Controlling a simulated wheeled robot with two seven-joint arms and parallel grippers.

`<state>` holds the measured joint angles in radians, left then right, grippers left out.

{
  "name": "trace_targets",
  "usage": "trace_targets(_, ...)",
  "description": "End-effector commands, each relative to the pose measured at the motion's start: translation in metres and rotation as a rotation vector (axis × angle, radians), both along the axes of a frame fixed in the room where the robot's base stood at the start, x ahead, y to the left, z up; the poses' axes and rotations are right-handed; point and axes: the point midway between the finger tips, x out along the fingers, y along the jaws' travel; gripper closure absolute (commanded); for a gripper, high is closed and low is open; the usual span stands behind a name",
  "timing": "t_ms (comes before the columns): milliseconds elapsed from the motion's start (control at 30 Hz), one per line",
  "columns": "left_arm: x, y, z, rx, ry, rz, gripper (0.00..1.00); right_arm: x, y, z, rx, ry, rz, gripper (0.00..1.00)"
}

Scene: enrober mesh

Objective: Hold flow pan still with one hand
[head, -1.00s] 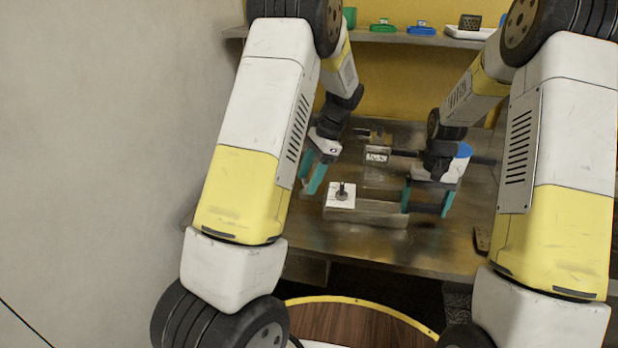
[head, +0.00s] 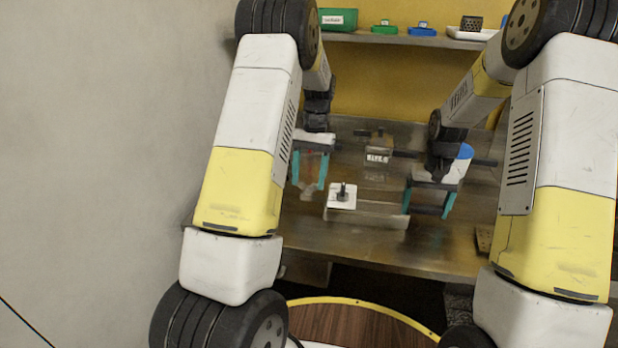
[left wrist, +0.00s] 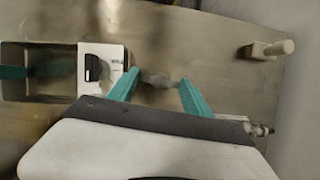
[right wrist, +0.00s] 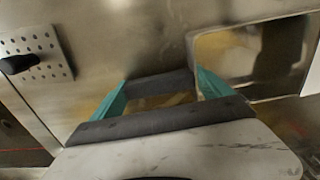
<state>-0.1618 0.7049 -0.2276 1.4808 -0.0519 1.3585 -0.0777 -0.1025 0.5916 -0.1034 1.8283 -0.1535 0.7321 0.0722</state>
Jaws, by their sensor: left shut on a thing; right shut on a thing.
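A shallow metal pan (head: 375,215), which I take for the flow pan, is at the middle front of the metal table. A white plate (head: 341,201) with a black knob stands at its left end; both also show in the left wrist view (left wrist: 115,56). My right gripper (head: 427,206) is at the pan's right end, its fingers wide apart on a dark bar (right wrist: 160,84). Whether the bar belongs to the pan I cannot tell. My left gripper (head: 309,178) is left of the plate, shut on a blurred, translucent brownish thing (head: 308,160).
A brown block with a white label (head: 377,157) stands behind the pan. A back shelf (head: 390,40) holds green and blue containers and a white tray. The left wrist view shows a pale-handled tool (left wrist: 268,49) on the table. A wall is at the left.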

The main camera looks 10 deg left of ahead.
Motion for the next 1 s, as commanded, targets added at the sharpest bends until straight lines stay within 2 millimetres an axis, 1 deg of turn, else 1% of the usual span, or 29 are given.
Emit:
trace_targets(100, 0.0003, 0.0006, -0.0003, -0.001, -0.001, 0.064, 0.83, -0.0002, 0.0006, 0.0000, 0.001, 0.001, 0.001, 0.75)
trace_targets(300, 0.0003, 0.0006, -0.0003, -0.001, -0.001, 0.134, 0.83, -0.0002, 0.0006, 0.0000, 0.001, 0.001, 0.001, 0.75)
trace_targets(867, 0.0002, 0.0007, -0.0002, -0.001, 0.000, 0.165, 0.83, -0.0003, 0.0007, 0.0000, 0.001, 0.001, 0.001, 0.75)
trace_targets(900, 0.0002, 0.0007, -0.0002, -0.001, 0.000, 0.165, 0.40, -0.0003, 0.0007, 0.0000, 0.001, 0.001, 0.001, 0.75)
trace_targets(967, 0.0002, 0.0007, -0.0002, -0.001, 0.000, 0.165, 0.28, -0.0003, 0.0007, 0.0000, 0.001, 0.001, 0.001, 0.75)
trace_targets(1000, 0.0002, 0.0007, -0.0002, 0.000, 0.000, 0.165, 0.21, -0.0003, 0.0007, 0.0000, 0.001, 0.001, 0.001, 0.75)
